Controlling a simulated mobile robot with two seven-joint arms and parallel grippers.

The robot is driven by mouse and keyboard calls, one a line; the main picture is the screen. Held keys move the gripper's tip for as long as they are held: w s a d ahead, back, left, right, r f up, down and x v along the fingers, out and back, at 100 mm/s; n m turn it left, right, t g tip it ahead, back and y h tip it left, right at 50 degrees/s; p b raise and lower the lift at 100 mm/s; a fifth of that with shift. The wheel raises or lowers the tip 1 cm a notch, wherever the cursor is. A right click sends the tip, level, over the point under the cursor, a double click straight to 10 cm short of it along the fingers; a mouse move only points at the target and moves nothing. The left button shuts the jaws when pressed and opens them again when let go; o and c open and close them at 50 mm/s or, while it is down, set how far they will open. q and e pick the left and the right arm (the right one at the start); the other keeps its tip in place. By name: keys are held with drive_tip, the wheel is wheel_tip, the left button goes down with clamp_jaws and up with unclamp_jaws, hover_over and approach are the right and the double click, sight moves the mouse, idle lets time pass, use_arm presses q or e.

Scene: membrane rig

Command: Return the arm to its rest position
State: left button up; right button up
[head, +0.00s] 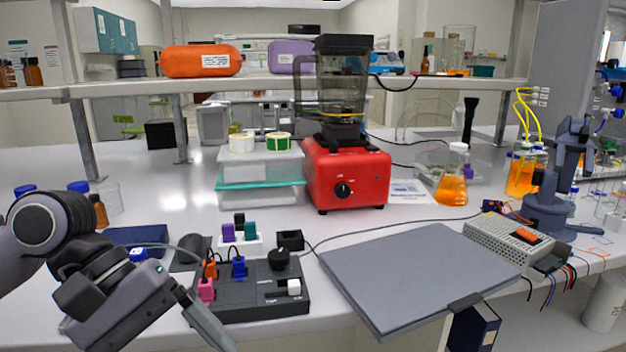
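My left arm (50,228) comes in from the left, bent above the front left of the bench. My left gripper (208,322) points down and right, just left of the black control box (262,308) with coloured plugs. One pale finger shows beside the box, and its tip is near the lower picture edge. The other finger is hidden or out of frame, so the opening cannot be judged. I see nothing held. Whether the finger touches the box cannot be told. My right gripper is not in view.
A red blender (345,178) stands mid-bench beside stacked clear containers (260,172). A grey flat panel (415,270) lies front right, near a power supply (515,243) and a slate-blue jointed stand (550,220). Orange flasks (452,185) stand behind. A small rack (240,243) is behind the control box.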

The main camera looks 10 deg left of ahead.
use_arm(q)
drive_tip(key=s+d+r+n+g+h+p, duration=0.1)
drive_tip(key=d+r+n+g+h, duration=0.15)
drive_tip(key=d+n+h, duration=0.45)
drive_tip(key=w+d+r+n+t+h+p, duration=0.25)
drive_tip(key=w+n+t+h, duration=0.4)
drive_tip(key=n, duration=0.75)
drive_tip(key=w+a+f+n+t+y+p, duration=0.1)
drive_tip(key=a+f+n+t+y, duration=0.2)
drive_tip(key=f+n+t+y, duration=0.55)
drive_tip(key=a+f+n+t+y, duration=0.15)
drive_tip(key=a+f+n, duration=0.3)
drive_tip(key=n, duration=0.95)
drive_tip(key=w+a+f+n+t+y+p, duration=0.1)
drive_tip(key=a+f+n+t+y, duration=0.25)
drive_tip(key=f+n+y, duration=0.55)
drive_tip(key=s+a+f+n+g, duration=0.2)
drive_tip(key=s+f+n+g, duration=0.3)
drive_tip(key=s+f+n, duration=0.6)
wheel_tip(320, 180, down, 2)
drive_tip(key=shift+s+f+g, duration=0.1)
drive_tip(key=shift+s+g, duration=0.2)
drive_tip(key=shift+g, duration=0.05)
